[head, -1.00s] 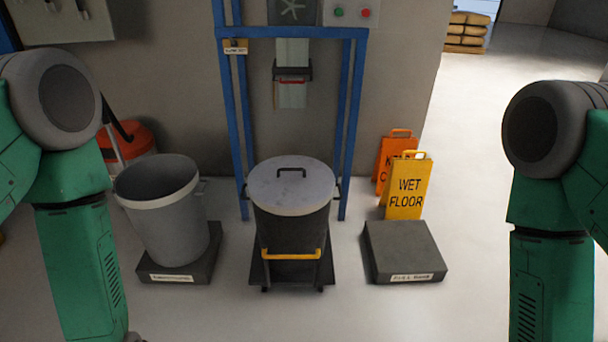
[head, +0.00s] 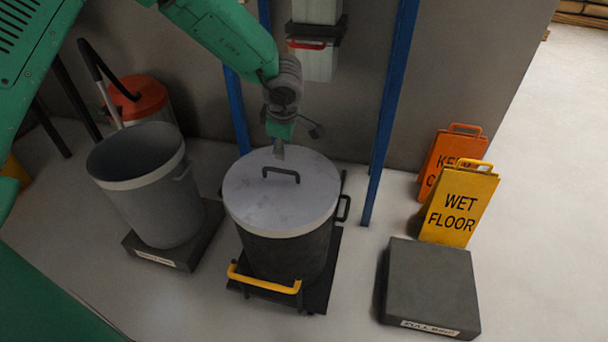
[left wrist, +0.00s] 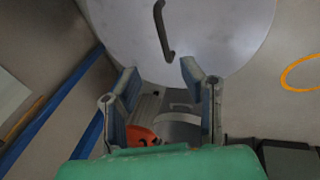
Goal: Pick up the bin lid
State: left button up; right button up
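The bin lid (head: 270,205) is a round pale grey disc with a dark bar handle (head: 281,171) on top. It sits on a dark bin (head: 290,255). My left gripper (head: 279,150) hangs over the far edge of the lid, behind the handle, and looks apart from the handle. In the left wrist view, the left gripper (left wrist: 160,75) has its two fingers spread with nothing between them. The lid (left wrist: 215,30) and its handle (left wrist: 163,32) lie just beyond the fingertips. My right gripper is not in view.
The bin stands on a dark cart with a yellow handle (head: 264,281). An open grey bin (head: 150,200) stands to the left. Blue frame posts (head: 390,110) rise behind. An empty dark platform (head: 430,285) and a yellow wet floor sign (head: 459,205) are at right.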

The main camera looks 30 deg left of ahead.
aim_at(281, 170)
pick_arm(q)
jog(key=b+x, duration=0.1)
jog(key=x, duration=0.3)
jog(key=b+x, duration=0.1)
jog(key=x, duration=0.3)
jog(key=shift+s+a+b, duration=0.25)
jog(key=shift+b, duration=0.1)
jog(key=shift+w+d+f, duration=0.1)
jog(key=shift+w+f, duration=0.05)
jog(key=shift+f, duration=0.3)
jog(key=b+x, duration=0.2)
jog(key=x, duration=0.1)
jog(key=b+x, duration=0.1)
jog(key=x, duration=0.1)
jog(key=shift+a, duration=0.35)
jog(key=shift+r, duration=0.1)
jog(key=shift+c, duration=0.4)
jog(key=shift+d+r, duration=0.1)
jog(key=shift+d, duration=0.05)
grip_shut()
